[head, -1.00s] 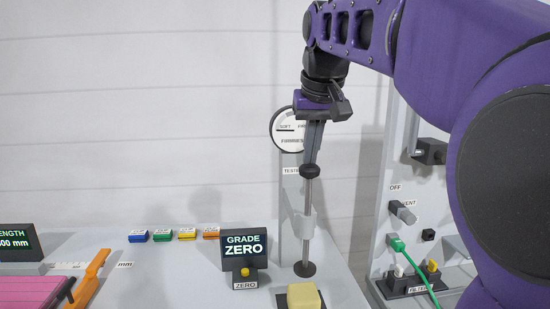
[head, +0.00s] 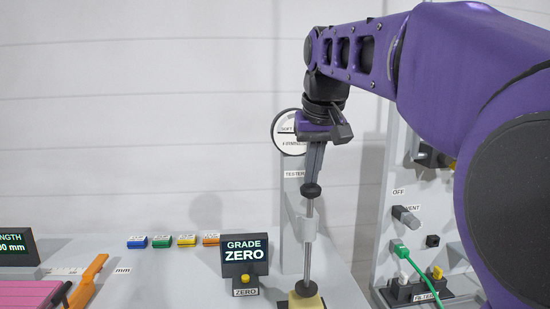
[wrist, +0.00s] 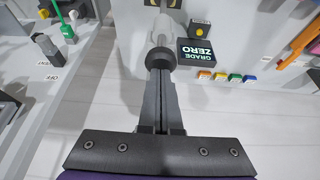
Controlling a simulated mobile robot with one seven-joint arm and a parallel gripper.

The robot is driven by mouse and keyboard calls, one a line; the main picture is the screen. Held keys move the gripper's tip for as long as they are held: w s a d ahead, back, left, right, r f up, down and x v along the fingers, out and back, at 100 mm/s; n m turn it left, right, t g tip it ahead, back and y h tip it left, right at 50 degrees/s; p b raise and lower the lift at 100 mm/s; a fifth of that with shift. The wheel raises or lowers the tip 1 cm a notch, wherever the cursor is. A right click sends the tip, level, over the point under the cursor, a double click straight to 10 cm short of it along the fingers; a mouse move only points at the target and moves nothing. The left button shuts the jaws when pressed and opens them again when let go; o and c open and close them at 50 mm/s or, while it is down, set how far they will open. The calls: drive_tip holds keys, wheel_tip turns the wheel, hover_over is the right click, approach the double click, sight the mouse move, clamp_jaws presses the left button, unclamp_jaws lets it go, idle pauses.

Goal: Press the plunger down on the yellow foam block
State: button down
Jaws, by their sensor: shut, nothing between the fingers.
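The plunger (head: 308,240) is an upright metal rod with a black knob on top, held in the grey tester stand (head: 293,185). Its black foot (head: 306,288) is down at the top of the yellow foam block (head: 310,302); in this view they appear to touch. My gripper (head: 313,180) is shut and empty, pointing down with its fingertips at the knob. In the wrist view the closed fingers (wrist: 161,75) meet the black knob (wrist: 160,58), which partly hides the rod. The round dial (head: 287,130) is partly hidden behind my gripper.
A display (head: 244,249) reads "GRADE ZERO", with a yellow zero button (head: 245,279) below it. Coloured blocks (head: 185,240) lie behind to the left. An orange-handled tool (head: 90,279) and pink material (head: 30,294) are at far left. A panel with a green cable (head: 415,270) stands right.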

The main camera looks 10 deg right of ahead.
drive_tip(key=shift+f+b, duration=0.75)
drive_tip(key=shift+f, duration=0.6)
wheel_tip(320, 180, up, 15)
drive_tip(key=p, duration=0.9)
idle(0.4)
